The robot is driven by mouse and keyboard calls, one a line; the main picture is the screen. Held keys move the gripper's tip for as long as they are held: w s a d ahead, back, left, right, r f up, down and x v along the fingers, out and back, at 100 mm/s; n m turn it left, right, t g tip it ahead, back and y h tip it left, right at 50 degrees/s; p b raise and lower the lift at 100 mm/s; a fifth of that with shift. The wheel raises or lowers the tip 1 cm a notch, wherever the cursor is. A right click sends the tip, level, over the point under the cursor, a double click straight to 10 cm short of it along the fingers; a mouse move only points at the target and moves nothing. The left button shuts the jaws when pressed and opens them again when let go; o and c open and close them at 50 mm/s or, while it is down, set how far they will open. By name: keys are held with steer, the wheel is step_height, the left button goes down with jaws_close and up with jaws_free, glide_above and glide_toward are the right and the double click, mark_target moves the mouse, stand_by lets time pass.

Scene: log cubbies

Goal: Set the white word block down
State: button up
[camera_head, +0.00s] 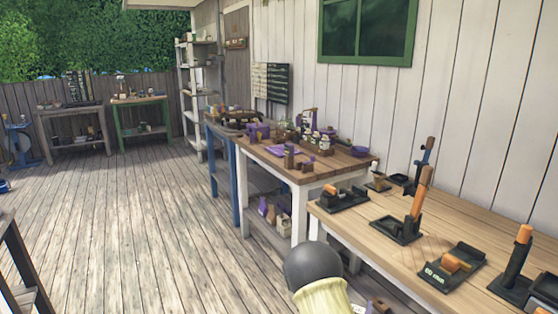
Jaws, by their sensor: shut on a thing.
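I cannot pick out the white word block with certainty. Small pale pieces with dark marks (318,139) stand in a row on the middle table, too small to read. A pale block-like thing (284,226) is on that table's lower shelf. My gripper is not in view. A rounded dark grey and cream part of my arm rises at the bottom centre, and whatever lies beyond it is hidden.
The near light-wood table (465,225) holds several black stands with orange pieces (420,203). The middle table (345,166) carries purple dishes and small items. A blue bench (222,165) stands behind it.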

steer(key=s+a+f+n+t+y, duration=0.1)
steer(key=s+a+f+n+y, duration=0.1)
steer(key=s+a+f+y, duration=0.3)
steer(key=s+n+y+p, duration=0.1)
steer(key=p, duration=0.4)
steer(key=s+r+n+y+p, duration=0.1)
steer(key=p, duration=0.4)
steer(key=s+r+n+t+y+p, duration=0.1)
steer(key=s+p, duration=0.1)
steer(key=p, duration=0.3)
steer(key=shift+s+a, duration=0.1)
steer(key=shift+a, duration=0.15)
steer(key=shift+f, duration=0.1)
stand_by(0.6)
